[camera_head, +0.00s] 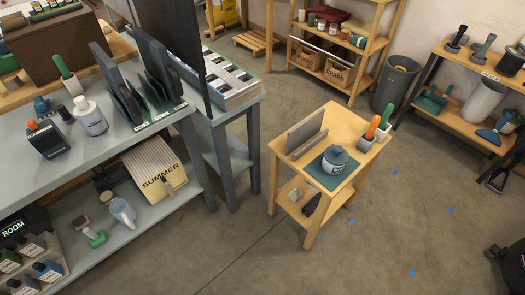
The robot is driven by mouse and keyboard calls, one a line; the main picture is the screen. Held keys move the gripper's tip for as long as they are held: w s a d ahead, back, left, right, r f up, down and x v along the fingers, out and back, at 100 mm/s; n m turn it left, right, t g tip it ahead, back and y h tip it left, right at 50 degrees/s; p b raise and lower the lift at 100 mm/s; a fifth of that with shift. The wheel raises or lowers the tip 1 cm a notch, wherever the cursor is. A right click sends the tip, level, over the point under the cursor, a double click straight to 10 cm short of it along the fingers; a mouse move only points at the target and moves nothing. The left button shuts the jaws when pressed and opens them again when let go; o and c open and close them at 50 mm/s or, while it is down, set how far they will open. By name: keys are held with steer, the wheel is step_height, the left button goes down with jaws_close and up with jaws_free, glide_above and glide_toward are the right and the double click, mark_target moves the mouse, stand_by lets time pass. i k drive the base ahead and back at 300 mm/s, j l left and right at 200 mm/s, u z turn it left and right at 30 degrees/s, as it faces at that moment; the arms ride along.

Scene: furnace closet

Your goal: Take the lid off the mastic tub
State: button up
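A small round tub (335,164) with a pale label stands upright on a teal mat (316,179) on a small wooden side table. I take it to be the mastic tub, though its label is too small to read. A blue-grey lid (336,153) sits on top of the tub. My gripper is not in view.
A pale upright board (306,132) and holders with orange- and green-handled tools (372,127) stand beside the tub on the side table (349,117). A grey bench (165,137) fills the left. A bin (396,84) and shelves stand behind. Floor at front right is mostly clear.

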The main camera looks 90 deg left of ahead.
mark_target(336, 155)
steer(key=u, duration=2.4)
steer(key=i+l+u, duration=0.2)
steer(key=i+u, duration=0.15)
steer(key=i+l+u, duration=0.3)
